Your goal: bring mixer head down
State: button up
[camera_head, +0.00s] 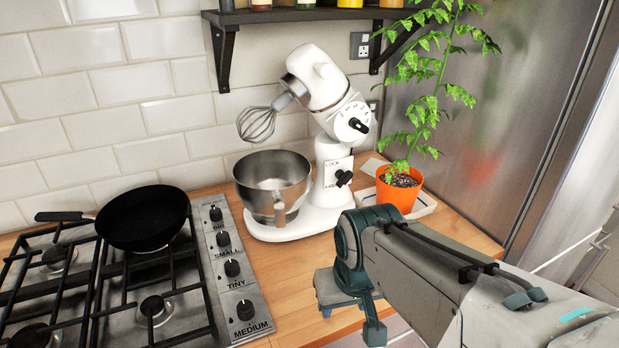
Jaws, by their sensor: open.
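A white stand mixer stands on the wooden counter against the tiled wall. Its head (321,80) is tilted up, with a wire whisk (257,123) pointing left above the steel bowl (272,183). The bowl sits on the mixer's white base (293,226). A dial shows on the head's side and a dark knob (343,178) on the stand. My gripper (350,318) is low in front of the mixer, apart from it, over the counter's front edge. It is open, with nothing seen in it; its fingertips are partly hidden by my arm.
A gas hob (105,285) with a black pan (143,218) lies left of the mixer. A plant in an orange pot (399,190) stands close on its right. A dark shelf (310,14) hangs above, and a steel fridge side (490,110) bounds the right.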

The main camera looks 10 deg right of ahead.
aim_at(316, 83)
jog(key=k, duration=1.2)
jog(key=z, duration=0.8)
jog(key=i, duration=1.5)
jog(key=u, duration=0.75)
